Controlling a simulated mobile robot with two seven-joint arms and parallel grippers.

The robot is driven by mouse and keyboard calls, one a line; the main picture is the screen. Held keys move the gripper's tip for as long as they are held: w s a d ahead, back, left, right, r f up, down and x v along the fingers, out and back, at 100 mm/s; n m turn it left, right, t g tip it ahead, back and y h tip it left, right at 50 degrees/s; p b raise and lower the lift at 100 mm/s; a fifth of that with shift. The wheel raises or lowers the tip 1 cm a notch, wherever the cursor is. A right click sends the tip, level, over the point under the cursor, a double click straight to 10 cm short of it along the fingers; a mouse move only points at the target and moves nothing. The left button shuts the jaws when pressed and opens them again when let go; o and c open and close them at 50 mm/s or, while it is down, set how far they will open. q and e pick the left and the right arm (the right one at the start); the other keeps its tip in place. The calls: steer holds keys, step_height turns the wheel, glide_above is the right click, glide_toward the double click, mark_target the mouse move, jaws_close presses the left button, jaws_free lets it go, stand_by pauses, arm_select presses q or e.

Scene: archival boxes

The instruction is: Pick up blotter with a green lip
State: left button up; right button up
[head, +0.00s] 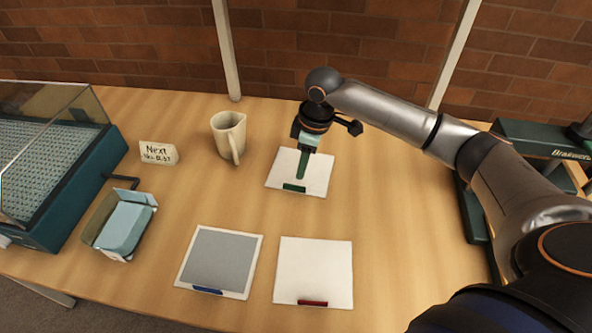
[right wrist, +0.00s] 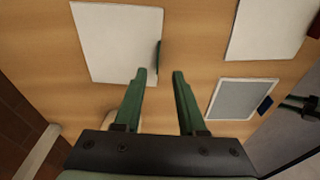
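The blotter with a green lip (head: 314,173) is a white sheet lying flat on the table. Its green lip (head: 294,188) is on the near edge. In the right wrist view the blotter (right wrist: 112,42) is at the upper left, its lip (right wrist: 159,54) on its right edge. My right gripper (head: 301,176) points down over the blotter. In its wrist view the green fingers (right wrist: 159,74) are apart and empty, with the lip just beyond the gap between the tips. I cannot tell the exact height above the sheet. My left gripper is not in view.
A grey-faced blotter with a blue lip (head: 220,262) and a white one with a red lip (head: 314,270) lie nearer. A jug (head: 229,134), small sign (head: 158,153), light-blue tray (head: 125,224) and glass-lidded case (head: 50,160) stand left. A teal case (head: 535,142) stands right.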

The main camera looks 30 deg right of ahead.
mark_target(295, 186)
steer(key=f, duration=0.2)
steer(key=w+a+f, duration=0.1)
steer(key=f, duration=0.5)
steer(key=shift+w+a+f, duration=0.1)
steer(key=shift+w+a, duration=0.05)
steer(key=shift+w, duration=0.15)
jaws_close()
stand_by(1.1)
